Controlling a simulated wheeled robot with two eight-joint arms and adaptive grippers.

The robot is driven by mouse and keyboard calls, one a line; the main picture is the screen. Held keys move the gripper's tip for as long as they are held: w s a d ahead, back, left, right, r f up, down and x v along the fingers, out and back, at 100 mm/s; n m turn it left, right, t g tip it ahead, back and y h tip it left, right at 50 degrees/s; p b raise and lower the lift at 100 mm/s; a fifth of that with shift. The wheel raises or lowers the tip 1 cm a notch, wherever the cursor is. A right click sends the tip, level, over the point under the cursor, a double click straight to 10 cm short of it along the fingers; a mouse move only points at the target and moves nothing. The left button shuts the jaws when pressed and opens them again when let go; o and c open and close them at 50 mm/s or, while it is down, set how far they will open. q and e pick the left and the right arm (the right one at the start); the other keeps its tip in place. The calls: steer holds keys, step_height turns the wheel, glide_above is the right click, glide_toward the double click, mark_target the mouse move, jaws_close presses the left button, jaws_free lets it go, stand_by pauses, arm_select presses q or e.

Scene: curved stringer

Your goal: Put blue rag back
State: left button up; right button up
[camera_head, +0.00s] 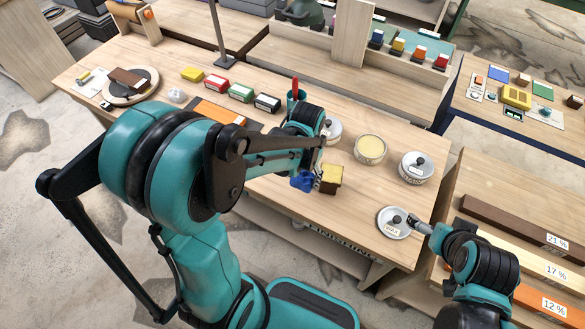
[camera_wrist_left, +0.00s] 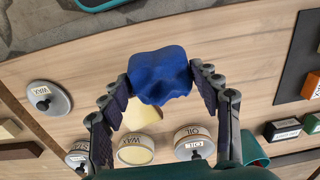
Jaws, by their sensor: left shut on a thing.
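The blue rag (camera_head: 302,181) is a crumpled dark blue cloth. My left gripper (camera_head: 310,172) is shut on it and holds it over the front part of the workbench. The left wrist view shows the rag (camera_wrist_left: 160,75) between the two fingertips of the left gripper (camera_wrist_left: 160,84). A yellow-and-brown block (camera_head: 330,178) is just right of the rag in the head view. My right gripper (camera_head: 418,227) is low at the bench's right end, beside a grey lid with a dark knob (camera_head: 393,223). Whether its fingers are open or touch the lid is unclear.
Behind the block are an open tin of pale wax (camera_head: 370,149) and a lidded tin (camera_head: 416,165). Small coloured boxes (camera_head: 240,92) and a round board (camera_head: 130,88) are farther left. A shelf with percentage-labelled strips (camera_head: 520,245) stands at right. Bare bench lies around the lid.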

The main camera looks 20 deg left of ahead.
arm_select(q)
steer(key=w+a+f+b, duration=0.1)
steer(key=a+f, duration=0.1)
steer(key=a, duration=0.1)
steer(key=w+a+f+b, duration=0.1)
steer(key=a+f, duration=0.1)
steer(key=a, duration=0.2)
steer(key=w+a+f+b, duration=0.1)
steer(key=a+f, duration=0.2)
steer(key=a, duration=0.1)
steer(key=shift+w, duration=0.15)
step_height(320, 180, down, 3)
steer(key=shift+f+b, duration=0.15)
steer(key=shift+b, duration=0.85)
steer(key=shift+f, duration=0.35)
steer(key=shift+f, duration=0.1)
steer(key=o, duration=1)
